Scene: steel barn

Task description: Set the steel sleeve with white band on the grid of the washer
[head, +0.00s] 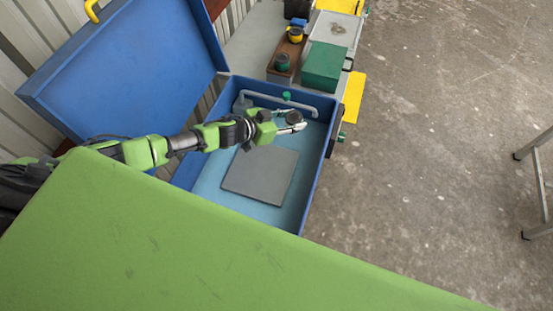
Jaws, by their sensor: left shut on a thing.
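The washer (310,207) is a blue open-topped tub with a pale blue inside. Its blue lid (125,70) stands raised at the left. The grid (262,174) is a flat grey square inside the tub, with nothing seen on it. My left gripper (294,124) reaches in from the left over the tub, beyond the grid's far edge. It is shut on a small dark grey round piece (293,116), which looks like the steel sleeve. The fingers partly hide it, and I cannot make out a white band. My right gripper is out of view.
A pale pipe (262,96) with a green tip (287,96) runs along the tub's far side. Behind are a green box (323,66) and a brown tray (287,58) with small parts. A metal stand (538,180) is at the right; the concrete floor between is clear.

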